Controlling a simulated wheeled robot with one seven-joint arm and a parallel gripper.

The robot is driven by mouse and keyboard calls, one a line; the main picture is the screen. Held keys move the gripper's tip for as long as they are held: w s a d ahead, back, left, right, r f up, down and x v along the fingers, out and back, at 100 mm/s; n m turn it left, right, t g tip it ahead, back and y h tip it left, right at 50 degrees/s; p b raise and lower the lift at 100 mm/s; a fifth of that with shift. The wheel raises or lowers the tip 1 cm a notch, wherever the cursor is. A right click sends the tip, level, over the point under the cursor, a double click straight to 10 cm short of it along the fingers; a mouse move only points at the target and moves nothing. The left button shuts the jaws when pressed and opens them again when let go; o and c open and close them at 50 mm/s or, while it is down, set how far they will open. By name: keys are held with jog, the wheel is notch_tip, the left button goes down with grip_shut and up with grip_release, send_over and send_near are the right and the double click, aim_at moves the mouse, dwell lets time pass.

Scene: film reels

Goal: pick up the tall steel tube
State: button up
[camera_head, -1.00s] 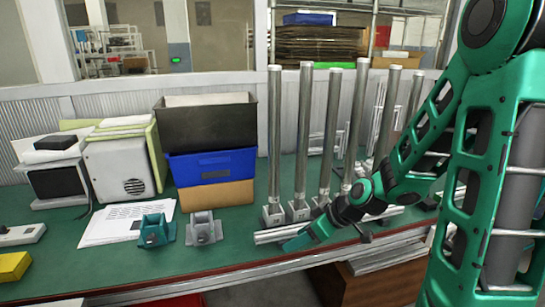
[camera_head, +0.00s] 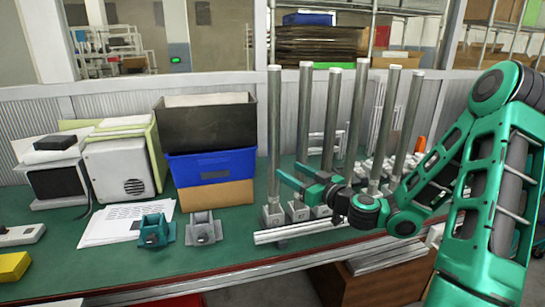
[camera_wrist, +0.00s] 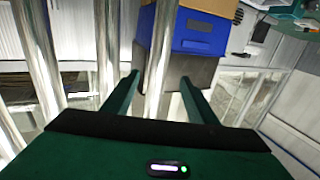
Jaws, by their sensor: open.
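Several tall steel tubes stand upright in a row on the green bench. The leftmost tube (camera_head: 274,120) stands in a small metal foot block, with a second tube (camera_head: 304,110) to its right. Which one the task means I cannot tell. My gripper (camera_head: 288,169) is open, low among the tubes, its green fingers pointing left toward the leftmost tube. In the wrist view, a tube (camera_wrist: 161,50) shows between the two open fingers of my gripper (camera_wrist: 159,79); whether it is within them or just beyond is unclear. More tubes (camera_wrist: 106,45) are left of the fingers.
Stacked black (camera_head: 205,125), blue (camera_head: 211,165) and tan bins stand left of the tubes. Teal (camera_head: 155,231) and grey (camera_head: 203,229) brackets sit in front of the bins. Flat metal bars (camera_head: 290,232) lie near the bench's front edge.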

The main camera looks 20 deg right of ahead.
aim_at(278, 163)
jog(key=shift+x, duration=1.1)
jog(key=x, duration=0.2)
jog(key=shift+w+a+r, duration=0.1)
jog(key=shift+w+r, duration=0.1)
jog(key=shift+w, duration=0.05)
jog(key=shift+d+f+x, duration=0.1)
jog(key=shift+f+x, duration=0.05)
jog(key=shift+x, duration=0.75)
jog(key=shift+d+f+x, duration=0.1)
jog(key=shift+f+x, duration=0.05)
jog(key=shift+x, duration=0.8)
jog(key=shift+f+x, duration=0.15)
jog(key=shift+x, duration=0.75)
grip_shut()
jog(key=shift+r, duration=0.1)
